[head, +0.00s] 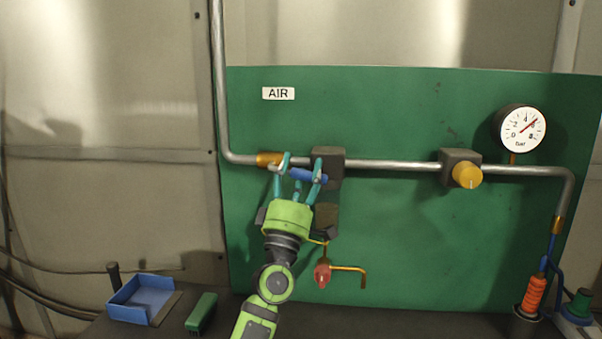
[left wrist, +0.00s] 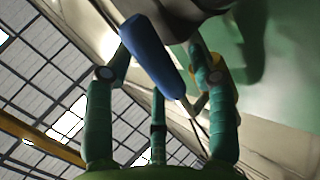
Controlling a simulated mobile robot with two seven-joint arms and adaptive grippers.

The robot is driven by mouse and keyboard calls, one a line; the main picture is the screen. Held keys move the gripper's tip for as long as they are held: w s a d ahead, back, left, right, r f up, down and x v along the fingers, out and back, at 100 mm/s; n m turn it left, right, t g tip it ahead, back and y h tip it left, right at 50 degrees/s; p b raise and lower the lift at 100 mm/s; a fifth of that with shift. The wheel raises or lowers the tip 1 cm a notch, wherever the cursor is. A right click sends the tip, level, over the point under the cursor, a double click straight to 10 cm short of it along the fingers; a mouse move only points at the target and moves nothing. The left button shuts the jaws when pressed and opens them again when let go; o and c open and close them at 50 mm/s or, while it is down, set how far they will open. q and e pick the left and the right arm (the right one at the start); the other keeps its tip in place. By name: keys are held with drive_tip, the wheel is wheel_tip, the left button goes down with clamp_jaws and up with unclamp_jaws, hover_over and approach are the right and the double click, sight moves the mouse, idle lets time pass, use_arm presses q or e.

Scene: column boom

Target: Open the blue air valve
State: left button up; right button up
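The air valve's blue handle (head: 309,176) lies nearly along the grey pipe, tilted slightly down to the right. It is near a brass fitting (head: 265,159), below the AIR label (head: 278,93). My left gripper (head: 301,163) has its teal fingers up around the handle. In the left wrist view, the blue handle (left wrist: 152,55) runs between the spread fingers of the left gripper (left wrist: 160,58). A gap shows beside the right-hand finger; I cannot tell whether the left-hand finger touches the handle. The fingers hide part of the valve. My right gripper is not in view.
Dark blocks (head: 328,167) sit on the pipe beside the handle. A red-handled tap (head: 322,276) hangs below my gripper. A yellow knob (head: 467,175) and a pressure gauge (head: 522,128) are to the right. A blue tray (head: 142,297) and green block (head: 201,313) lie on the bench.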

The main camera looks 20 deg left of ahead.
use_arm(q)
drive_tip(key=shift+f, duration=0.15)
drive_tip(key=shift+s+d+f, duration=0.1)
drive_tip(key=shift+s+f, duration=0.15)
drive_tip(key=shift+f, duration=0.05)
drive_tip(key=v, duration=1.1)
drive_tip(key=shift+s+r, duration=0.1)
